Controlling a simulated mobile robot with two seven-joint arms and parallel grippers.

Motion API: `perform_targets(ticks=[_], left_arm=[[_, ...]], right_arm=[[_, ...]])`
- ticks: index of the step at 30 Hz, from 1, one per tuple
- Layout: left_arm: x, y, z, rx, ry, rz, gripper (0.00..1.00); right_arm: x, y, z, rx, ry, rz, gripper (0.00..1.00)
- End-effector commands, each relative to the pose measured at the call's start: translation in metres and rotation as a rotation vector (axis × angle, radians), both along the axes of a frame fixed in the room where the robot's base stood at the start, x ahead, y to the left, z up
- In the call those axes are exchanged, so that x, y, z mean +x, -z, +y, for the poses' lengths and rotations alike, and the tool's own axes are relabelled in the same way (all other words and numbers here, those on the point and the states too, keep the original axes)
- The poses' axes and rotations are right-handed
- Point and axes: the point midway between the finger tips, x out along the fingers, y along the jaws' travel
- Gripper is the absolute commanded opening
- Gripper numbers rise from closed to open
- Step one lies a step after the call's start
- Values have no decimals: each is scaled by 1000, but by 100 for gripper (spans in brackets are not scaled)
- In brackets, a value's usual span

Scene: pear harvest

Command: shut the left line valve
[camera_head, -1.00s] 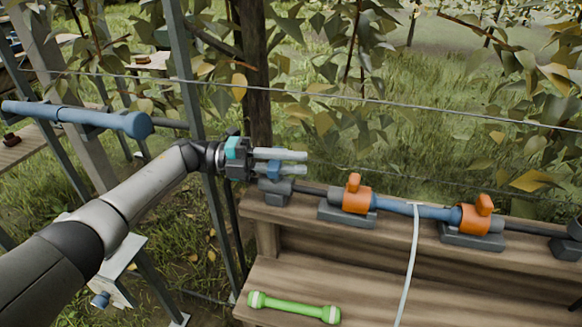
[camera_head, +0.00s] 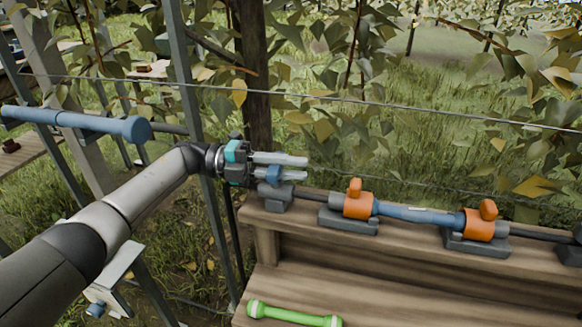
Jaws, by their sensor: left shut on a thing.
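My left gripper (camera_head: 292,167) comes in from the left at the left end of the pipe line. Its pale fingers are shut on the small blue handle (camera_head: 273,174) of the left line valve. The valve's dark grey body (camera_head: 276,197) sits on the bench's upper plank, just below the fingers. The fingers hide part of the handle, so its exact turn is hard to tell. My right gripper is not in view.
Two orange fittings (camera_head: 357,203) (camera_head: 480,225) with upright knobs flank a blue pipe (camera_head: 420,215) on the wooden bench (camera_head: 350,259). A green bar (camera_head: 295,315) lies on the lower plank. A metal post (camera_head: 190,110) stands behind my left arm. A wire crosses above.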

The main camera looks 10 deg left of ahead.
Motion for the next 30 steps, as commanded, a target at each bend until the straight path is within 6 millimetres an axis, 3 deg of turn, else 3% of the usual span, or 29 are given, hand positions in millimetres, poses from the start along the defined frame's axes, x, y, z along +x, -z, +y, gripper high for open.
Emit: perform_targets(ticks=[4,13,24,30], left_arm=[[0,-1,-2,-3,2,-2,38],[0,0,3,-1,-1,0,38],[-4,-1,56,-2,-1,-1,38],[-5,-1,71,-3,1,-3,38]], right_arm=[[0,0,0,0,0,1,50],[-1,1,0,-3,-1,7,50],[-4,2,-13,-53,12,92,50],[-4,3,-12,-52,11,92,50]])
